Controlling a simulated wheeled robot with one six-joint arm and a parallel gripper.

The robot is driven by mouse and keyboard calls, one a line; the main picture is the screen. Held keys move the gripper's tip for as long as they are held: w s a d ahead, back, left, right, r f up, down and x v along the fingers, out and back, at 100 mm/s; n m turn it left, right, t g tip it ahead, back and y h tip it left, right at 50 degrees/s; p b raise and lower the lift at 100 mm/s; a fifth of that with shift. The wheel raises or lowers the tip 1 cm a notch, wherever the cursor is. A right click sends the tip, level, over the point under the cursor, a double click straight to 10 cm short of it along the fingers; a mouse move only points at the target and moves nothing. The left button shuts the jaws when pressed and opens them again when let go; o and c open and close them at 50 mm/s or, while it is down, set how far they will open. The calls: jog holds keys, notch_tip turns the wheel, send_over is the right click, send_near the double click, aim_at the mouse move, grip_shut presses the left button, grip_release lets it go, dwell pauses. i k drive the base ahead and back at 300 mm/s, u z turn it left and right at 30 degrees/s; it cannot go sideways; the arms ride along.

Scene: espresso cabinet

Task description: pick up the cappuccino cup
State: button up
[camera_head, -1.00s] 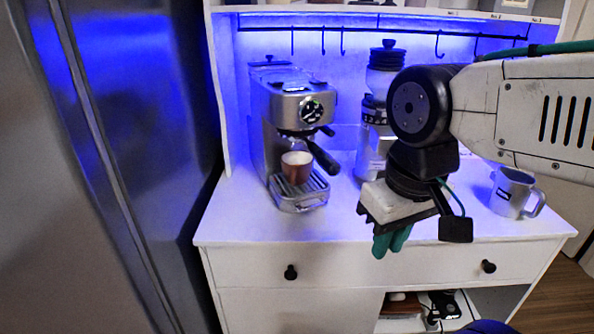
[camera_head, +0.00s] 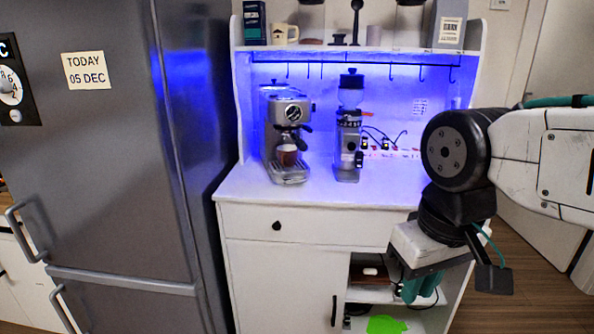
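A small reddish-brown cup (camera_head: 287,154) with a pale rim stands on the drip tray of the espresso machine (camera_head: 285,125), under its spout. A cream mug (camera_head: 284,33) with a handle stands on the upper shelf. I cannot tell which of them is the cappuccino cup. My gripper (camera_head: 420,287) has green fingers that point down at the right, in front of the cabinet and well away from both cups. The fingers look close together, but the view does not show whether they are open. I see nothing held in them.
A coffee grinder (camera_head: 349,130) stands right of the machine on the white counter (camera_head: 245,187). Hooks hang above. A grey fridge (camera_head: 110,190) stands at the left. An open compartment with a green item (camera_head: 386,325) is below the counter. The counter's front left is clear.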

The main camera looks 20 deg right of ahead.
aim_at(287, 154)
jog(key=u, duration=0.25)
jog(key=i, duration=1.2)
jog(key=u, duration=0.15)
